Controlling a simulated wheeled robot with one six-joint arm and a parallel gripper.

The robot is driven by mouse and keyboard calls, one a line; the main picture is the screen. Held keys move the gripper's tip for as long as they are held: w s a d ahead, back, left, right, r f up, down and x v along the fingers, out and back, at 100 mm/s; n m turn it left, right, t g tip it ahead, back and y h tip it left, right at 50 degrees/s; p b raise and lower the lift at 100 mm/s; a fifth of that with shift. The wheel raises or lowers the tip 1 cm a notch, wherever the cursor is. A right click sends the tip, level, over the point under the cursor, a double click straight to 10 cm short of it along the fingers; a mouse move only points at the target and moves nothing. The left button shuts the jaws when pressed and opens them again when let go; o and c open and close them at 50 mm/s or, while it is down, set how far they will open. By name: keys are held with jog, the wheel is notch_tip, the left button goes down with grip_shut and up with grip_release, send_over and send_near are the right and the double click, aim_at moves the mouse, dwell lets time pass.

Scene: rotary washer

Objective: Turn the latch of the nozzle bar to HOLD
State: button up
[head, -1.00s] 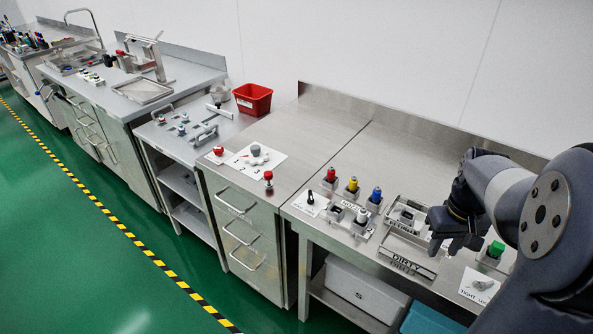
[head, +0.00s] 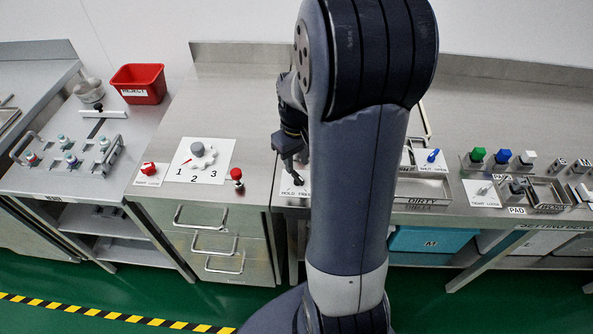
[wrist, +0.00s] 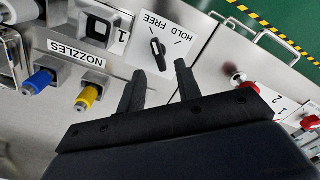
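The latch is a black lever (wrist: 158,54) on a white plate (wrist: 172,54) marked HOLD and FREE in the wrist view. Its end near the lettering leans to the FREE side. In the head view, the plate (head: 291,194) is partly hidden by my arm and gripper. My gripper (wrist: 160,74) is open and empty, its two fingers apart with the latch just beyond the gap between them; I cannot tell the exact distance. In the head view my gripper (head: 288,161) hangs over the plate. The NOZZLES sign (wrist: 77,52) stands beside a blue nozzle (wrist: 38,83) and a yellow nozzle (wrist: 87,97).
A red knob (head: 236,175) stands left of the plate, near a 1-2-3 dial (head: 198,152). A red bin (head: 138,84) sits farther left. The DIRTY tray (head: 422,190) and several coloured knobs are to the right. Steel counter behind the dial is clear.

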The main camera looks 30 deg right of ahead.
aim_at(298, 175)
notch_tip(298, 175, down, 5)
jog(key=shift+r, duration=0.1)
dwell(0.3)
jog(key=shift+d, duration=0.1)
grip_shut()
